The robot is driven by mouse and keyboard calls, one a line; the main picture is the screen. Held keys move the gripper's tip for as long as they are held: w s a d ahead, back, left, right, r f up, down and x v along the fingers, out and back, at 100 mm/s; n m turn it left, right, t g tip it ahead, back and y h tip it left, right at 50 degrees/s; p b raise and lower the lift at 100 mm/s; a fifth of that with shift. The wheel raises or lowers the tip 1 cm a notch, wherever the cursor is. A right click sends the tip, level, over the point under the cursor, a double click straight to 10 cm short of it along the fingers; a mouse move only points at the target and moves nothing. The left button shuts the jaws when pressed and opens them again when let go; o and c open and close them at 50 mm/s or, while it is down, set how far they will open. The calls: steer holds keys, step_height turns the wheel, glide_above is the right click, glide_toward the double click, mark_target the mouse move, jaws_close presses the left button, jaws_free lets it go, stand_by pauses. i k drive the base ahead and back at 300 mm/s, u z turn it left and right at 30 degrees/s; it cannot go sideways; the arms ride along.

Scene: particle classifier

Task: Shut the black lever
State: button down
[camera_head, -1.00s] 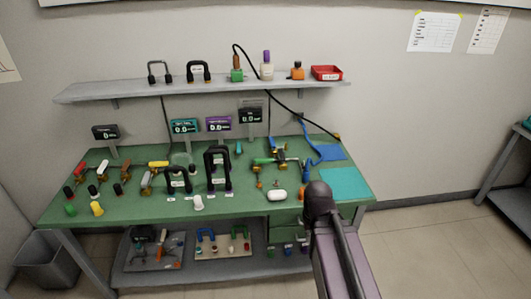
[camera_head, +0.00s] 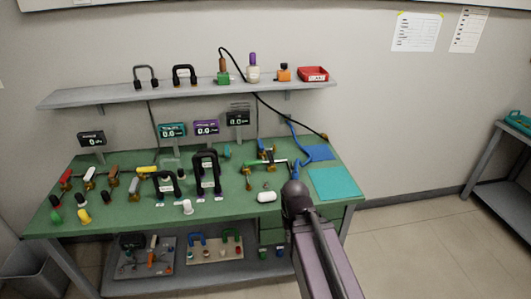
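The valves with coloured levers stand on the green workbench (camera_head: 232,213). At its left are a red lever (camera_head: 65,178), a white lever (camera_head: 89,174), a brown lever (camera_head: 113,173), a grey lever (camera_head: 133,188) and a yellow lever (camera_head: 147,170). A pipe assembly (camera_head: 268,161) with a green part stands at the back right. I cannot pick out the black lever with certainty at this size. My dark arm reaches up from the bottom right to the bench's front right. My gripper does not show, so its fingers and any contact are hidden.
Two black arched handles (camera_head: 207,173) stand mid-bench, with small displays behind. A shelf (camera_head: 190,95) above holds bottles and a red tray (camera_head: 313,74). A teal mat (camera_head: 335,184) lies at the right. A grey bin (camera_head: 35,272) stands left; floor is clear at right.

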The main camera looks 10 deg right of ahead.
mark_target(269, 152)
steer(key=z, duration=0.05)
steer(key=i, duration=0.95)
steer(key=u, duration=0.05)
